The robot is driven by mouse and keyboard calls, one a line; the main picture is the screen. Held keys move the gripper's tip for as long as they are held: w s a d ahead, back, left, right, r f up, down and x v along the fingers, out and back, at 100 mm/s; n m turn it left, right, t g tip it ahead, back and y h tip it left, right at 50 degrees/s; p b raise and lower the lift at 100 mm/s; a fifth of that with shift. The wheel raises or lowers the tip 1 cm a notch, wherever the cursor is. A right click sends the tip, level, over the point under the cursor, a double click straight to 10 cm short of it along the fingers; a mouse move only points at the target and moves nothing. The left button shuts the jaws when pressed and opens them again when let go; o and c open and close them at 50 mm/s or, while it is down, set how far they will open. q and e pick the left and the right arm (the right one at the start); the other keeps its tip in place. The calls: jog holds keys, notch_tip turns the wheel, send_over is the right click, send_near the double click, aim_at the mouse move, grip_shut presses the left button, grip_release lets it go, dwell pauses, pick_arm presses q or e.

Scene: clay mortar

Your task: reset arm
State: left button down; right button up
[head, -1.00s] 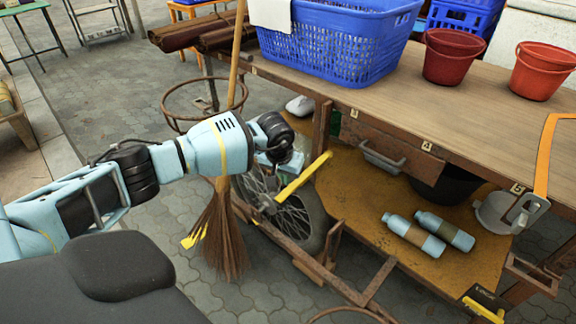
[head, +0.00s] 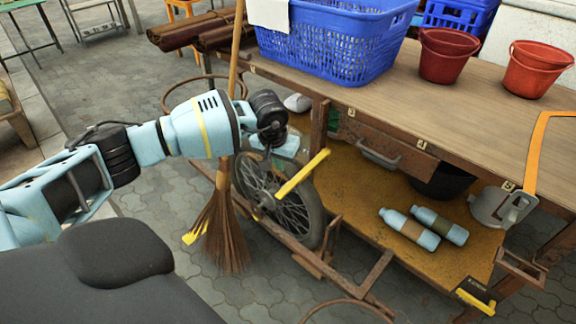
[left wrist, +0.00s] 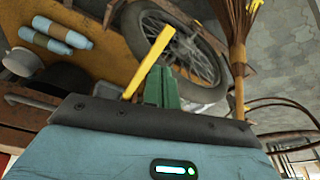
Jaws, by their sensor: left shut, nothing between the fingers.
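My left gripper (head: 288,148) is at the end of my light-blue arm, which comes in from the left. It hangs in front of the cart's wheel, left of the drawer. In the left wrist view the green fingers (left wrist: 162,88) are together with nothing between them. A yellow bar (head: 302,173) shows close by the gripper; it also shows left of the fingers in the left wrist view (left wrist: 150,62). I cannot tell whether they touch. My right gripper does not show.
A wooden cart (head: 450,110) carries a blue basket (head: 335,45) and red buckets (head: 447,57). Bottles (head: 410,229) lie on its lower shelf (head: 375,220). A broom (head: 222,220) stands below my forearm, beside the wheel (head: 290,210). Paving is open at the left.

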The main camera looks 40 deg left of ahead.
pick_arm(q)
jog(key=shift+s+r, duration=0.1)
jog(key=shift+r, duration=0.2)
dwell(0.4)
